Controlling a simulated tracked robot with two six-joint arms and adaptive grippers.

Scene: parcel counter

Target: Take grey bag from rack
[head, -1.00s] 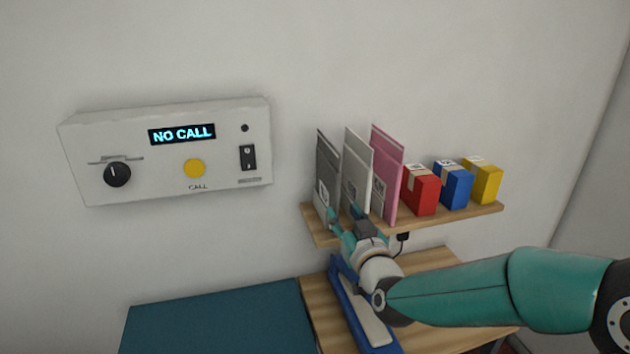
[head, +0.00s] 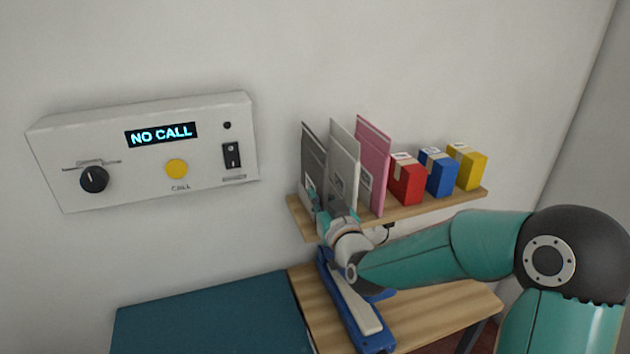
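The grey bag (head: 312,156) stands upright at the left end of the wall rack (head: 404,211). A whitish bag (head: 344,160) and a pink bag (head: 373,160) stand upright just to its right. My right gripper (head: 325,204) is at the lower front of the grey bag, with one teal finger over its lower part. The other finger is mostly hidden by the gripper body and the whitish bag. I cannot tell whether the fingers are closed on the bag. My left gripper is not in view.
Red (head: 406,180), blue (head: 439,174) and yellow (head: 467,168) boxes stand on the rack's right part. A blue and white device (head: 352,306) lies on the wooden counter (head: 440,317) below. A call panel (head: 150,155) reading "NO CALL" hangs on the left wall.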

